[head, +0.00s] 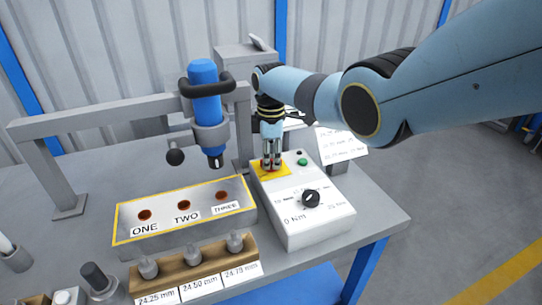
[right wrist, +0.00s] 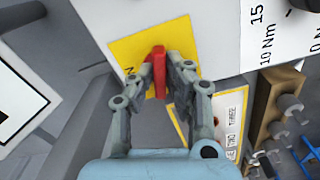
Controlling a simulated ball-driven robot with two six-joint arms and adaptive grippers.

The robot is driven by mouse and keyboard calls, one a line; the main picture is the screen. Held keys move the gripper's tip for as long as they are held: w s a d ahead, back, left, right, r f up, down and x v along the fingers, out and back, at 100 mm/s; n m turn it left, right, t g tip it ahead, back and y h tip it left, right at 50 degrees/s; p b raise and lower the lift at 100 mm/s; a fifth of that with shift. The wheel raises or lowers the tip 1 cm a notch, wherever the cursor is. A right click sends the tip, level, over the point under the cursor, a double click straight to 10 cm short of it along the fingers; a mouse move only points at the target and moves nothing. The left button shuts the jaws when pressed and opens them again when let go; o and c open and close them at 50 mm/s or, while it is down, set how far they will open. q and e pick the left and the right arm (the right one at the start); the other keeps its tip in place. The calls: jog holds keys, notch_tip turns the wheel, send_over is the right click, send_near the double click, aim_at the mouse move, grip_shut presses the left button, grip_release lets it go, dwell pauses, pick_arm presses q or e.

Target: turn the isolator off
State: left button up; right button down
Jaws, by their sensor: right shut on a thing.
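The isolator is a red handle (right wrist: 158,66) on a yellow plate (right wrist: 128,48), set in the far left corner of the white-topped control box (head: 318,217). In the head view the yellow plate (head: 284,172) shows around my fingertips, and the handle is mostly hidden by them. My right gripper (head: 271,163) reaches down from above; in the right wrist view its fingers (right wrist: 170,75) are shut on the red handle, one on each side. Part of a black letter shows on the plate; the rest of its marking is hidden. My left gripper is in neither view.
The box carries a black knob (head: 310,198) and a green button (head: 302,161). Left of it are a yellow-edged block (head: 160,215) with three holes, a blue tool (head: 205,85) on a grey frame, and a wooden rack (head: 195,268). A sign (head: 342,145) stands behind right.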

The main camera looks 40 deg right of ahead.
aim_at(271, 159)
jog(key=shift+n, duration=1.6)
jog(key=c, duration=1.3)
grip_release()
jog(key=shift+c, duration=0.2)
jog(key=shift+r, duration=0.1)
notch_tip(271, 159, up, 12)
